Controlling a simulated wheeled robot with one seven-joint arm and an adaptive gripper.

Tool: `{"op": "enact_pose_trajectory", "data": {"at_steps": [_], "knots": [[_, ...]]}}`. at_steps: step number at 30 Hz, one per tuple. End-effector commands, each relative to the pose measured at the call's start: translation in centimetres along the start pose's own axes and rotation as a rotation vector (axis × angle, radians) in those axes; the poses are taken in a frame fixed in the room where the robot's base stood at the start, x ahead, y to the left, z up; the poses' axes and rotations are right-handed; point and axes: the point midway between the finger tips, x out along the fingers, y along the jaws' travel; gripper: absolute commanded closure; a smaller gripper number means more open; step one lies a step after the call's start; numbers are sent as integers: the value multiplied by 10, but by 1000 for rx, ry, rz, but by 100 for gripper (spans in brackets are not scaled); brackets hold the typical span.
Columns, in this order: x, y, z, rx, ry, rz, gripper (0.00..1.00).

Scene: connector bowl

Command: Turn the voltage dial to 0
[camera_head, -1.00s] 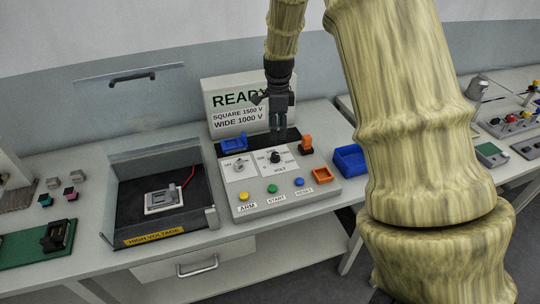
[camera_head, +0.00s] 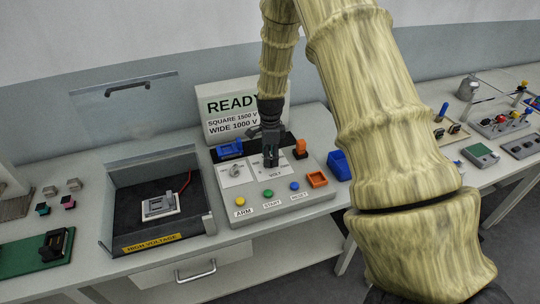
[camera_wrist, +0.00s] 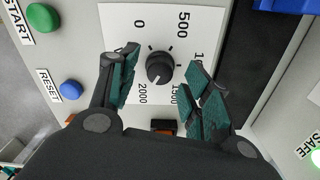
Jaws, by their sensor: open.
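The black voltage dial (camera_wrist: 160,67) sits on a white plate marked 0, 500, 1500 and 2000 in the wrist view. A small pale mark shows on its lower side, towards the 1500 and 2000 labels; its exact setting is hard to tell. My gripper (camera_wrist: 163,68) is open, with one teal-padded finger on each side of the dial and a gap to each. In the head view my gripper (camera_head: 270,160) points down over the dial plate (camera_head: 255,172) and hides the dial.
The console (camera_head: 240,213) carries yellow, green and blue buttons at its front, and a blue part (camera_head: 229,149) and an orange switch (camera_head: 300,147) behind. A sign (camera_head: 222,112) reads READY. An open high-voltage box (camera_head: 207,226) stands left, a blue bin (camera_head: 338,165) right.

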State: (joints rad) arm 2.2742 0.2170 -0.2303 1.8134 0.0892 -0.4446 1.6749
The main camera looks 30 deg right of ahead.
Motion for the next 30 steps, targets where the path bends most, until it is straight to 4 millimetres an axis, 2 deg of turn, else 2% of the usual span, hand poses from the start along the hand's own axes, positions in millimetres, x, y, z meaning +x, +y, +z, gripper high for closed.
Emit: {"op": "enact_pose_trajectory", "data": {"at_steps": [6, 15, 23, 30], "knots": [[10, 0, 0, 0, -1, -1, 52], [11, 0, 0, 0, 0, -1, 52], [11, 0, 0, 1, 0, -1, 98], [11, 0, -1, -2, 0, -2, 98]]}}
